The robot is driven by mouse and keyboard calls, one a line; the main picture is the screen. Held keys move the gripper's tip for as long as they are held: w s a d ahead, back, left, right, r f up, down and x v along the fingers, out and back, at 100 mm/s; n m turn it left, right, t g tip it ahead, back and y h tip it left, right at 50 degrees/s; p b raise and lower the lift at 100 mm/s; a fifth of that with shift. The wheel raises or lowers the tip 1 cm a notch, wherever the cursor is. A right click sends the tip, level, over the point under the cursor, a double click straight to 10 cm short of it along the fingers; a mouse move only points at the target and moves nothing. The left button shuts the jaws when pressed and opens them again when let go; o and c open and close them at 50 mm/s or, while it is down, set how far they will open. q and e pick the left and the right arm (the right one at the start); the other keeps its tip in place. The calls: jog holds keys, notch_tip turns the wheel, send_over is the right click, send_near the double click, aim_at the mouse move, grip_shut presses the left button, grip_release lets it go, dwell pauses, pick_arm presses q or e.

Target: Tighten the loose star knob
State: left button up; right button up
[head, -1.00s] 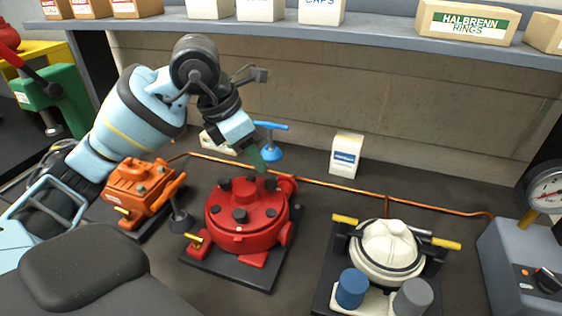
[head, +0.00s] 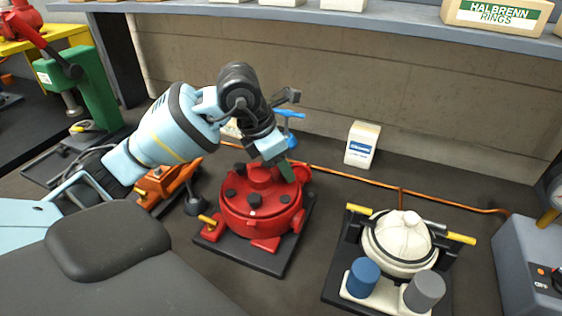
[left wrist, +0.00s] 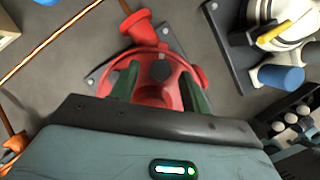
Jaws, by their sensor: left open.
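A red motor (head: 262,212) stands on a dark base plate in the head view, with several black knobs around its top. I cannot tell from the frames which knob is loose. My right gripper is not in view.
An orange motor (head: 160,185) stands to the left, partly behind my arm. A white-domed motor (head: 398,240) with blue and grey cylinders stands to the right. A blue-handled item (head: 290,114) and a small white box (head: 362,145) are behind. A copper pipe (head: 345,176) runs along the bench.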

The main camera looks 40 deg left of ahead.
pick_arm(q)
jog(key=c, duration=1)
